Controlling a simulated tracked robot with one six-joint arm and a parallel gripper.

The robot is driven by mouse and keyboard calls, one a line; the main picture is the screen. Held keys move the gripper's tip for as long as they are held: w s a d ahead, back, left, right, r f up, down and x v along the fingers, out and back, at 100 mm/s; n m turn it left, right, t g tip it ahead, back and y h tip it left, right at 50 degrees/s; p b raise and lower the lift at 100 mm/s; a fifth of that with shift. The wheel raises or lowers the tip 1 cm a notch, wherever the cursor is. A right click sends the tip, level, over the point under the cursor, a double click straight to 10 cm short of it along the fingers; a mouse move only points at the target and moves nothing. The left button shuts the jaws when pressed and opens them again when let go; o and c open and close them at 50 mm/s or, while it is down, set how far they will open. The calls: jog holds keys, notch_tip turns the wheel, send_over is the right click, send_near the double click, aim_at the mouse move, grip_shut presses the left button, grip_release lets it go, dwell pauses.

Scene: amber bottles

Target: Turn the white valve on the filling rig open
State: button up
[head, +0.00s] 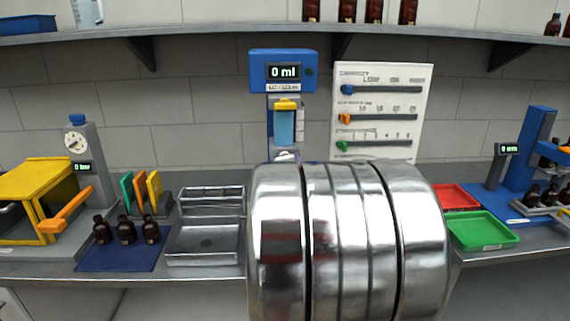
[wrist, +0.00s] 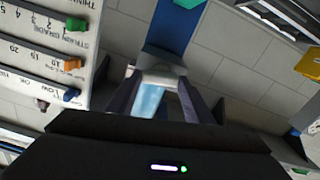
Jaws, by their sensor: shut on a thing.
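The filling rig (head: 284,57) stands at the back centre in the head view, with a blue head reading "0 ml". Below it is a clear container of blue liquid (head: 284,127) with a yellow top. The white valve (head: 285,156) shows only in part, just above my silver arm, which hides the rig's lower part. In the wrist view my gripper (wrist: 158,82) reaches the rig, its two dark fingers either side of a pale piece that appears to be the valve. The blue liquid (wrist: 149,101) shows between the fingers. The handle's exact angle cannot be made out.
A white slider panel (head: 381,105) stands right of the rig. Metal trays (head: 204,242) and small amber bottles (head: 126,231) on a blue mat are at left. Red (head: 457,197) and green (head: 482,231) trays are at right. A shelf (head: 200,34) runs above.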

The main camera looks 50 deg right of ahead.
jog(key=n, duration=1.4)
jog(key=shift+w+a+f, duration=0.1)
jog(key=shift+w, duration=0.05)
dwell(0.4)
jog(key=o, duration=1.1)
jog(key=shift+c, duration=0.2)
jog(key=shift+f, duration=0.1)
jog(key=v, duration=1.3)
jog(key=shift+s+a, duration=0.25)
